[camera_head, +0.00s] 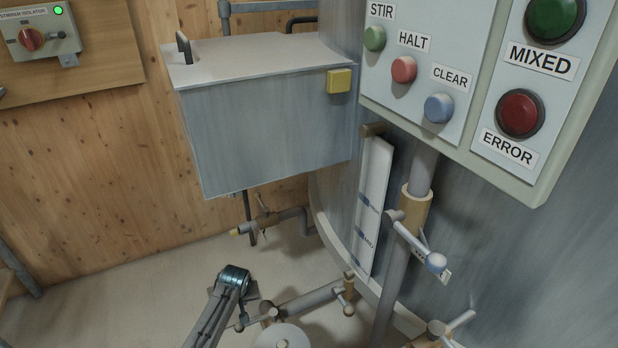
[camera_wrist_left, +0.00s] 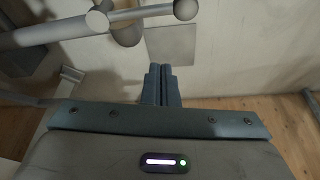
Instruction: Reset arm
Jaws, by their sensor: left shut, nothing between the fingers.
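Part of my left arm (camera_head: 222,300) comes up from the bottom edge in the head view, left of the pipes. Its gripper cannot be made out there. In the left wrist view my left gripper (camera_wrist_left: 161,84) is shut, its two dark fingers together with nothing between them. A pale square plate (camera_wrist_left: 172,44) shows just beyond the fingertips; I cannot tell the distance. My right gripper is in neither view.
The control panel (camera_head: 420,70) has STIR, HALT and CLEAR buttons, beside MIXED and ERROR lamps. A lever valve (camera_head: 420,245) sits on the vertical pipe. Low pipes (camera_head: 305,300) lie near my left arm. A grey box (camera_head: 265,130) hangs behind. The isolator (camera_head: 35,35) shows a green light.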

